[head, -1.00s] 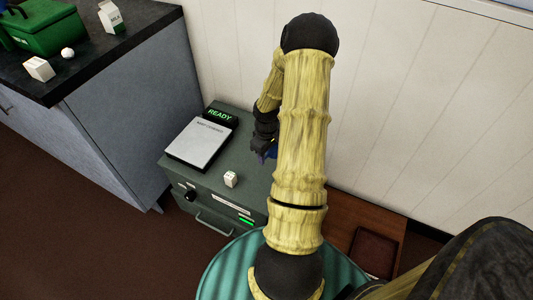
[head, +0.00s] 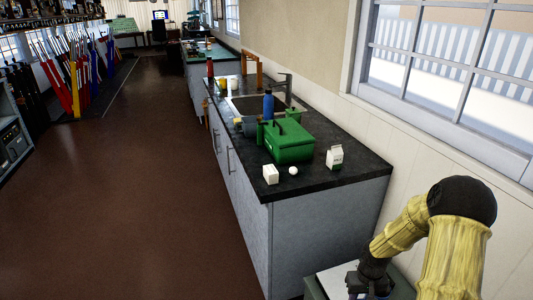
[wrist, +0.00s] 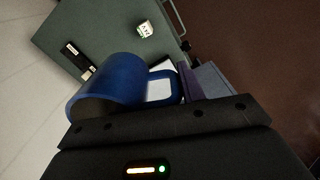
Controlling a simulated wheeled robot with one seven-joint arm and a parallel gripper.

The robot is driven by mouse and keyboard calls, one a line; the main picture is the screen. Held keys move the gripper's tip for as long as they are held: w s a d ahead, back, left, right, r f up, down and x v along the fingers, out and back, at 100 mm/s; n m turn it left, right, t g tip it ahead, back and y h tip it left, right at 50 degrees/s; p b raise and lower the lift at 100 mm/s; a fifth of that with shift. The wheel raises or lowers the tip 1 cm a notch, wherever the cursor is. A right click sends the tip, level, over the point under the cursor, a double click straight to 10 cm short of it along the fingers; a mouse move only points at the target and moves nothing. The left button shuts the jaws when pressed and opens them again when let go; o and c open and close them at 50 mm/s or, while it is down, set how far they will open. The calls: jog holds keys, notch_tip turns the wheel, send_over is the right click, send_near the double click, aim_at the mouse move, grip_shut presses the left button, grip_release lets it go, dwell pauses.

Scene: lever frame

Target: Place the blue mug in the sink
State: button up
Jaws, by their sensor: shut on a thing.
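The blue mug (wrist: 108,84) is large in the wrist view, tipped on its side, with its handle (wrist: 176,88) toward my jaws. My gripper (wrist: 195,84) is shut on it; the exact contact is partly hidden. In the head view my gripper (head: 369,286) is low at the bottom right, over the dark green cabinet, and I cannot make out the mug there. The sink (head: 247,104) is set in the dark counter farther back, with a tap (head: 287,84) at its right. A blue bottle and a green box partly hide it.
A wall and window border the right. The brown floor (head: 150,190) on the left is clear.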

jog(key=w+a+r+p, duration=0.1)
jog(key=a+r+p, duration=0.6)
jog(key=a+r, duration=0.1)
jog(key=shift+a+r+m, duration=0.4)
jog(key=shift+a, duration=0.35)
